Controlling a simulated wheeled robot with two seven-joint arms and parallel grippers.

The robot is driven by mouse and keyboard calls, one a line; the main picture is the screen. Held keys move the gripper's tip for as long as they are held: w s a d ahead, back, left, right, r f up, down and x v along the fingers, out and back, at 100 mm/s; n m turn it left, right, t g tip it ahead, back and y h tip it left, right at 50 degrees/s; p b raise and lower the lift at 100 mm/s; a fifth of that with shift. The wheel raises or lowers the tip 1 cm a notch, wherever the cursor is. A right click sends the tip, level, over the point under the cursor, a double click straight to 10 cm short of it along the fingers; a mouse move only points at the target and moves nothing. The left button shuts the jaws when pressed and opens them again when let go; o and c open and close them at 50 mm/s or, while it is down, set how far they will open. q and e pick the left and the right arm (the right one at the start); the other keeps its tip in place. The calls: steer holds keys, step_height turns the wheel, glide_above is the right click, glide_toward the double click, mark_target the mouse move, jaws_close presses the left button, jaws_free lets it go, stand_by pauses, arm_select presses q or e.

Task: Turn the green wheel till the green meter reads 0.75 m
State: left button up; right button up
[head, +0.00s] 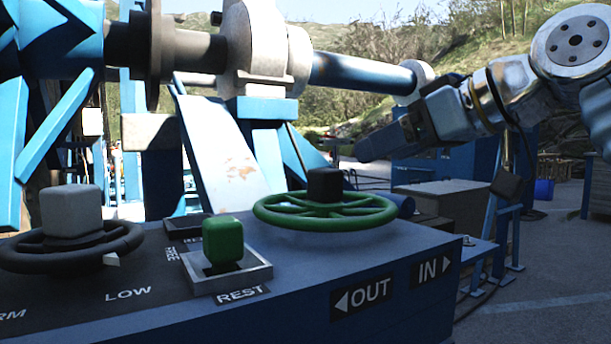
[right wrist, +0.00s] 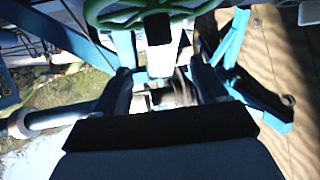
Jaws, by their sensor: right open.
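The green wheel (head: 352,211) lies flat on the dark console, with a black block at its hub. In the right wrist view part of the green wheel (right wrist: 97,14) shows at the top edge, beyond the fingertips. My right gripper (head: 364,150) is above and to the right of the hub, apart from the wheel. In the right wrist view its fingers (right wrist: 160,75) stand apart with nothing held between them. I cannot make out a green meter in either view. My left gripper is not in view.
The console (head: 290,268) carries a green lever (head: 222,240) at a REST label and a dark wheel (head: 72,248) with a grey block at left. OUT and IN arrow labels (head: 362,294) mark its side. Blue reel framework stands behind. Open air surrounds my right gripper.

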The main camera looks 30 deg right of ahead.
mark_target(336, 172)
steer(key=b+x, duration=0.1)
steer(key=x, duration=1.2)
steer(key=shift+w+a, duration=0.1)
steer(key=shift+c, duration=0.3)
jaws_close()
